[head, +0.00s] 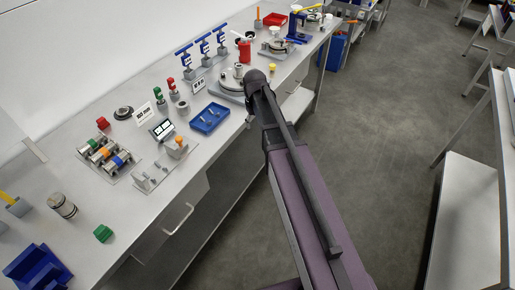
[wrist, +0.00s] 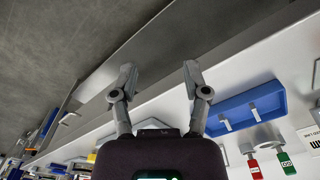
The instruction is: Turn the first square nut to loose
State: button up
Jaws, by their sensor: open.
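No square nut can be told for certain in either view; the parts on the bench are small. A grey plate (head: 151,185) on the near bench carries small metal blocks and an orange-topped part (head: 179,141). My gripper (wrist: 158,78) is open in the wrist view, its two grey fingers apart with nothing between them. It points past the bench edge, with the floor beyond. In the head view my arm hides the fingers; its end is over the bench's front edge beside a round metal flange (head: 231,83).
A blue tray (head: 210,118) with small metal parts lies on the bench; it also shows right of my fingers in the wrist view (wrist: 240,107). Blue-handled valves (head: 203,48), a red can (head: 244,52) and coloured cylinders (head: 103,152) stand around. The aisle floor (head: 395,130) is clear.

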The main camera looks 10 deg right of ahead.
jog(key=s+f+b, duration=0.4)
jog(key=f+b, duration=0.2)
jog(key=f, duration=0.1)
jog(key=shift+f+b, duration=0.15)
jog(key=shift+b, duration=0.15)
jog(key=shift+s, duration=0.1)
dwell(0.3)
jog(key=s+r+m+p, duration=0.1)
jog(key=s+r+p, duration=0.1)
jog(key=s, duration=1.1)
jog(key=shift+r+m, duration=0.2)
jog(key=shift+m, duration=0.1)
dwell(0.7)
